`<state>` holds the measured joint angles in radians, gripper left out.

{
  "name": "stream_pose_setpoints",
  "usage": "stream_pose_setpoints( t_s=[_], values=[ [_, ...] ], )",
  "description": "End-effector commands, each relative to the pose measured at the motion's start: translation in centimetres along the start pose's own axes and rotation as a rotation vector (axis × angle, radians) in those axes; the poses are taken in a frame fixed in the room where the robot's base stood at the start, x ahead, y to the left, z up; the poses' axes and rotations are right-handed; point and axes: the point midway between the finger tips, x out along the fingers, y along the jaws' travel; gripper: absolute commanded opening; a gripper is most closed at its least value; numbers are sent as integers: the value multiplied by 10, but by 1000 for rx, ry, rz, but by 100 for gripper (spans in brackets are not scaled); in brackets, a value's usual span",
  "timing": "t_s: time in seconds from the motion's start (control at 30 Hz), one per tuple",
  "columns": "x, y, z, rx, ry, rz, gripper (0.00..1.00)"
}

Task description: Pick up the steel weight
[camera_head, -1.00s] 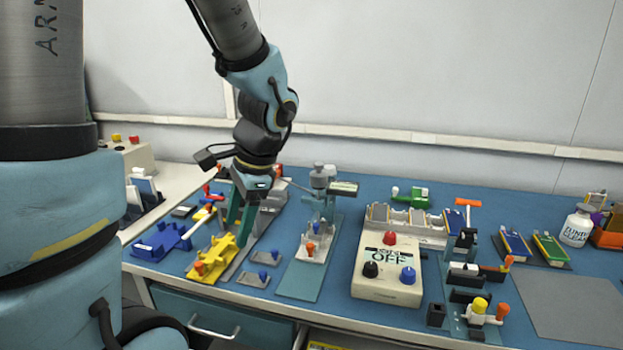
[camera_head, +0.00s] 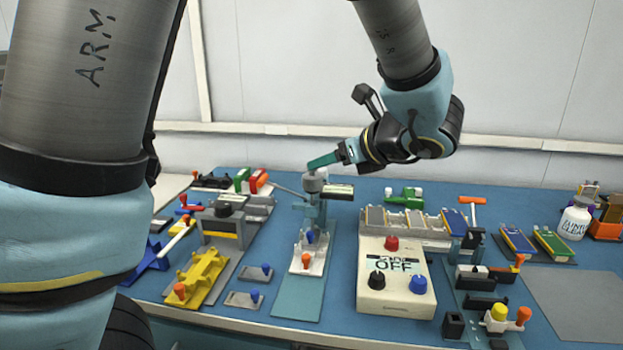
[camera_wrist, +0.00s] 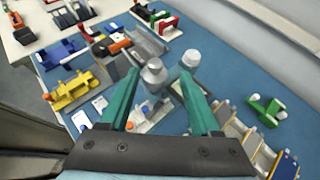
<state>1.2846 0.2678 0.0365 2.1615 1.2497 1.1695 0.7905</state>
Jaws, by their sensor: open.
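The steel weight appears to be the grey cylinder with a small knob (camera_head: 316,182) on top of the teal press stand (camera_head: 318,215). In the wrist view the grey weight (camera_wrist: 154,74) shows between my two teal fingertips, with a second grey round top (camera_wrist: 191,59) just to its right. My gripper (camera_head: 312,166) is open, empty and pointing left, its fingers close to the top of the weight in the head view. The wrist view shows the fingers (camera_wrist: 160,76) well apart. I cannot tell how much depth separates them from the weight.
A cream control box (camera_head: 395,285) marked OFF stands right of the press. A yellow fixture (camera_head: 200,277) and a grey clamp frame (camera_head: 225,228) stand to the left. A rack of cells (camera_head: 405,228) and a green fixture (camera_head: 405,198) are behind. A grey mat (camera_head: 580,300) at right is bare.

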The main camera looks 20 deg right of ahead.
Motion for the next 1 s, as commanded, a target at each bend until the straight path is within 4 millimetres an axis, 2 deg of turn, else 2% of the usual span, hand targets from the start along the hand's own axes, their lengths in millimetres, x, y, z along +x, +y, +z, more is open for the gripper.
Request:
stream_pose_setpoints(
  t_s=[0.23,0.5,0.8,1.0],
  values=[
    [20,3,0,0,2,3,64],
    [56,7,-1,0,2,3,64],
    [62,6,-2,-3,3,0,64],
    [61,6,-2,-3,3,0,42]
  ],
)
